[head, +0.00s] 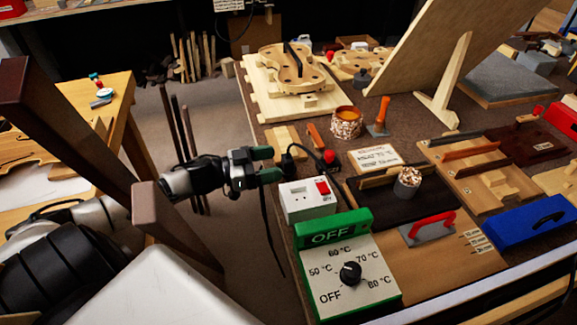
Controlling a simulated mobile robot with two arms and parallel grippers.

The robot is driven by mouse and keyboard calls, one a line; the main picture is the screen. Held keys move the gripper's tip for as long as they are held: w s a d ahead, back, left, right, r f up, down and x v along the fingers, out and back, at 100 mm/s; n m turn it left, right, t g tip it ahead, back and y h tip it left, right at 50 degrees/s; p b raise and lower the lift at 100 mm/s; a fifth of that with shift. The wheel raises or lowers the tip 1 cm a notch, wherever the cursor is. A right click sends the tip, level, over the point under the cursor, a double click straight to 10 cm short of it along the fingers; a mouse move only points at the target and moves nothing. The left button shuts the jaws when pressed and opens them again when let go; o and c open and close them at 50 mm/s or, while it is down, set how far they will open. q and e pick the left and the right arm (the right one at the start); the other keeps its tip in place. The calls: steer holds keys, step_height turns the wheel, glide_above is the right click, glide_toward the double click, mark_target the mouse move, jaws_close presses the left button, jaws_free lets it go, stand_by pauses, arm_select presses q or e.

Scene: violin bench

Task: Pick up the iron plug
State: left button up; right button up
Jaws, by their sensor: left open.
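My left gripper (272,164) reaches in from the left at the bench's left edge. Its two green-padded fingers are open and point right. A small black plug (288,160) appears just at or beyond the fingertips; I cannot tell whether it is between them or touching. A black cord arches from it toward a red-topped item (330,157). A white socket box (308,200) with a red switch stands just below and to the right of the gripper. My right gripper is not in view.
A green-and-white temperature dial panel (345,278) reading OFF stands at the front. A dark strip (265,225) hangs beside the bench edge. A violin body form (290,68) lies at the back. Wooden jigs and a blue box (520,222) crowd the right.

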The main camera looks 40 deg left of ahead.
mark_target(295, 167)
arm_select(q)
steer(key=shift+w+a+x, duration=0.1)
steer(key=shift+x, duration=1.6)
steer(key=shift+w+a+x, duration=0.1)
steer(key=shift+a+x, duration=0.05)
steer(key=shift+x, duration=1.5)
steer(key=shift+f, duration=0.1)
steer(key=c, duration=1)
